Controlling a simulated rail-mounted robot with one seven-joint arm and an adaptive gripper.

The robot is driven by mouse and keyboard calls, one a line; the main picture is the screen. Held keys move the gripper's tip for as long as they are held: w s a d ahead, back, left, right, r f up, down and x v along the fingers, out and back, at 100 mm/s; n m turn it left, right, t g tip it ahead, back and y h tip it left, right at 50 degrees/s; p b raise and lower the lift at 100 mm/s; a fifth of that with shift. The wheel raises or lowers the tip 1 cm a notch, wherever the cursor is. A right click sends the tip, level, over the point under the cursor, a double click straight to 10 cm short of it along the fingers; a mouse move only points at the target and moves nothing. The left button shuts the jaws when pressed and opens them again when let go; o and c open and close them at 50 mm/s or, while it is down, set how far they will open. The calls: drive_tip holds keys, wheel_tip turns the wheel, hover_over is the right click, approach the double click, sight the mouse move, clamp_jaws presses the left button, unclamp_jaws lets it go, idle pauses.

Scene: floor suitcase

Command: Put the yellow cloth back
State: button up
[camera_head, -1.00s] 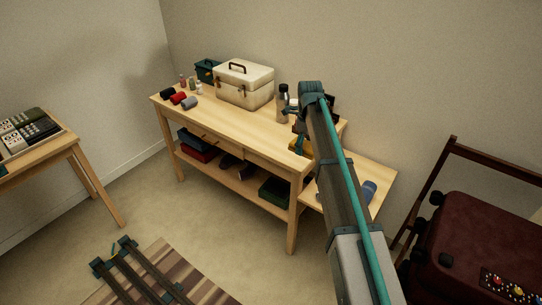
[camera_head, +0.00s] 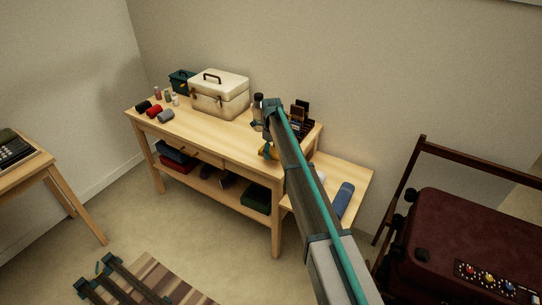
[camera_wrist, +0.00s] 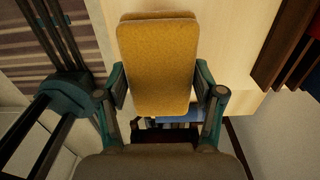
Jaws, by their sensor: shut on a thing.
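The yellow cloth (camera_wrist: 158,65) is a folded, flat pad with rounded corners. In the wrist view it sits between the two fingers of my gripper (camera_wrist: 160,92), which is shut on it. In the head view the yellow cloth (camera_head: 264,152) shows as a small patch beside my arm, at the right front part of the wooden table (camera_head: 215,130). My arm hides most of the gripper there. I cannot tell whether the cloth touches the tabletop.
A lower side table (camera_head: 350,178) holds a blue roll (camera_head: 344,198).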

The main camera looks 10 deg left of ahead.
sight(271, 156)
drive_tip(key=shift+w+f, duration=0.2)
wheel_tip(271, 156, down, 3)
drive_tip(key=shift+w+a+p, duration=0.1)
drive_tip(key=shift+w+p, duration=0.05)
drive_tip(key=shift+p, duration=0.75)
drive_tip(key=shift+f, duration=0.3)
drive_tip(key=shift+f, duration=0.15)
drive_tip(key=o, duration=1.1)
